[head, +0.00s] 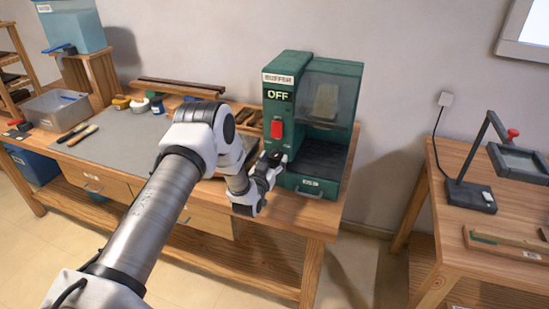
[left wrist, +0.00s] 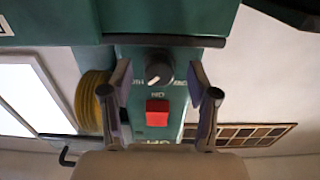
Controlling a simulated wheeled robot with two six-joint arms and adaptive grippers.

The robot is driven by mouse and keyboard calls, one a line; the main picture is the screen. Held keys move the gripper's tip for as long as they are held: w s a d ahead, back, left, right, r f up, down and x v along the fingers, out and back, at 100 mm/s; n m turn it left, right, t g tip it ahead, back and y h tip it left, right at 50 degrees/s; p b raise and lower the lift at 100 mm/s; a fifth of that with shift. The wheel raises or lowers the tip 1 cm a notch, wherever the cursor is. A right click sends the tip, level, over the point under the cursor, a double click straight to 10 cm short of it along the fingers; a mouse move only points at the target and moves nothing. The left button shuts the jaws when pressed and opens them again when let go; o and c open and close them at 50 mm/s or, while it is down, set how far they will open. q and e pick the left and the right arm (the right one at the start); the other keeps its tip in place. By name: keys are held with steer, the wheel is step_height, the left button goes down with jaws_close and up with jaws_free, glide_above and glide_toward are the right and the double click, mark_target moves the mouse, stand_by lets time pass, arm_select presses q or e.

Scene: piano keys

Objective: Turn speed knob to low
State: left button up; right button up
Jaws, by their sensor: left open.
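The green buffer machine (head: 287,92) stands at the right end of the workbench, with an OFF sign and a red switch (head: 277,129) on its front. The speed knob, round and dark with a pale mark toward its lower left, shows in the left wrist view (left wrist: 158,73). The red switch also shows there (left wrist: 157,107), below the knob. My left gripper (head: 270,163) is at the machine's lower front and hides the knob in the head view. In the left wrist view my left gripper (left wrist: 159,74) is open, with its fingers on either side of the knob; contact is unclear.
The workbench (head: 289,217) carries a grey mat (head: 125,138), small tools and a metal bin (head: 56,110) at left. A yellow ribbed round thing (left wrist: 93,100) is left of the fingers. A second table (head: 437,205) with a lamp-like stand is at right.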

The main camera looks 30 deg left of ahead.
arm_select(q)
steer(key=shift+r, duration=0.1)
steer(key=shift+c, duration=0.4)
jaws_close()
steer(key=n+b, duration=0.2)
steer(key=b, duration=0.1)
steer(key=shift+w+f, duration=0.1)
steer(key=shift+f, duration=0.15)
steer(key=n+b, duration=1.2)
steer(key=shift+d, duration=0.1)
steer(key=shift+r+n+b, duration=0.15)
steer(key=shift+n+b, duration=0.8)
steer(key=shift+n, duration=0.05)
steer(key=shift+r+n+b, duration=0.15)
steer(key=shift+n+b, duration=0.8)
steer(key=shift+n, duration=0.05)
